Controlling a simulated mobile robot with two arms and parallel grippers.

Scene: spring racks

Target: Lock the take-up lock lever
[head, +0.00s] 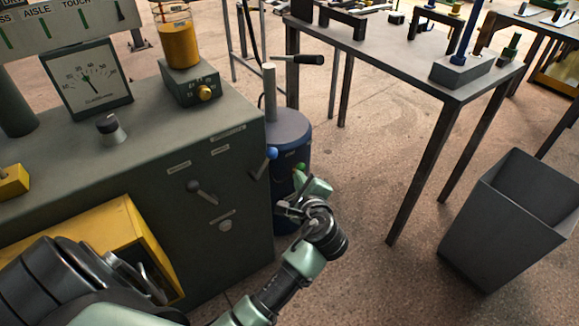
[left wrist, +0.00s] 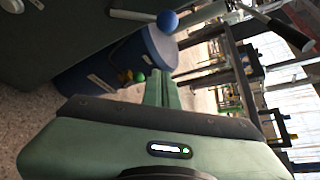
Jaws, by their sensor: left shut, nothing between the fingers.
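A lever with a blue ball knob (head: 271,152) sticks out at the right end of the grey cabinet, beside a blue drum (head: 290,132). The blue ball also shows in the left wrist view (left wrist: 167,21), on a pale rod. Another lever (head: 200,190) with a dark grip is on the cabinet's front and slants down to the right. I cannot read which is the take-up lock lever. My left gripper (head: 312,188) is in front of the drum, below and right of the blue ball; its fingers (left wrist: 160,88) are shut and empty. My right gripper is out of view.
A green ball (head: 300,167) is on the drum's side. A black-handled crank (head: 300,60) rises above the drum. The grey cabinet (head: 235,200) stands left, a table (head: 400,70) behind, and a grey bin (head: 510,215) right. Floor between them is clear.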

